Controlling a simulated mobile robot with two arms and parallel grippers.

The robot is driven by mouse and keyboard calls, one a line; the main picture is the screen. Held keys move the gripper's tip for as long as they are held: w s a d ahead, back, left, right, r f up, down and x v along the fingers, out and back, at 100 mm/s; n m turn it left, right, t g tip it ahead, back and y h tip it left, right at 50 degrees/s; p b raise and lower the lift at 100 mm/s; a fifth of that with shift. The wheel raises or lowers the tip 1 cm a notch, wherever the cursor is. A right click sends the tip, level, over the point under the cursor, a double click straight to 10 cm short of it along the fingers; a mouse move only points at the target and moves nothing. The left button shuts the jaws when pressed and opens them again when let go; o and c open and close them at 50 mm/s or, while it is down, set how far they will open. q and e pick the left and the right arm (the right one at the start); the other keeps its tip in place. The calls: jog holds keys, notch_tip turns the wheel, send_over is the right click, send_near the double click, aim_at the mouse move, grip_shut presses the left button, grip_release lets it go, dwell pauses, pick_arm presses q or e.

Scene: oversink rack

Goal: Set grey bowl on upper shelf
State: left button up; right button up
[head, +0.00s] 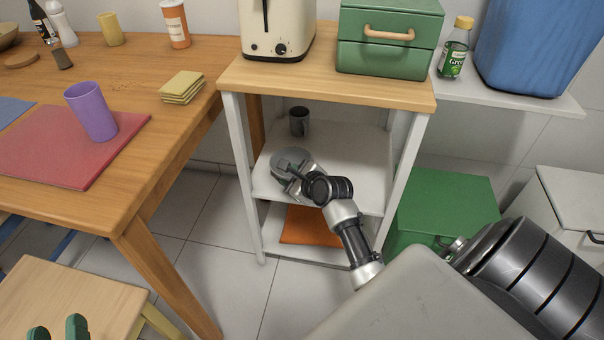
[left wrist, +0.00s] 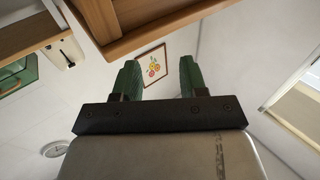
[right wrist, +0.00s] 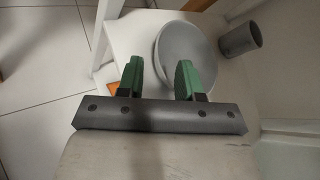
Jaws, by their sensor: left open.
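The grey bowl (head: 287,160) is at the front left of the upper white shelf (head: 350,165) inside the wood-topped unit. It also shows in the right wrist view (right wrist: 192,50). My right gripper (head: 291,180) is at the bowl's near side. In the right wrist view its green fingers (right wrist: 160,78) stand apart, one over the bowl and one outside its rim. I cannot tell whether the bowl rests fully on the shelf. My left gripper (head: 56,328) is open and empty at the bottom left, over a wooden stool; its fingers (left wrist: 157,80) are apart.
A dark grey mug (head: 299,121) stands behind the bowl on the same shelf. An orange item (head: 308,226) lies on the lower shelf. White posts (head: 241,170) frame the opening. A toaster (head: 277,28) and a green box (head: 388,50) stand on top. Right of the mug, the shelf is clear.

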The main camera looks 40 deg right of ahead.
pick_arm(q)
notch_tip(320, 180, down, 6)
jog(key=s+a+g+y+p, duration=0.1)
jog(key=s+g, duration=0.1)
jog(key=g, duration=0.3)
jog(key=shift+a+y+p, duration=0.3)
pick_arm(e)
jog(key=s+a+r+n+y, duration=0.1)
jog(key=s+a+r+n, duration=0.4)
jog(key=s+a+n, duration=0.4)
jog(key=s+a+r+n+y, duration=0.1)
jog(key=s+a+r+n, duration=0.4)
jog(key=n, duration=1.8)
jog(key=s+a, duration=0.4)
jog(key=a, duration=0.1)
jog(key=shift+s+a+r, duration=0.15)
jog(key=shift+s+a, duration=0.05)
jog(key=shift+s, duration=0.1)
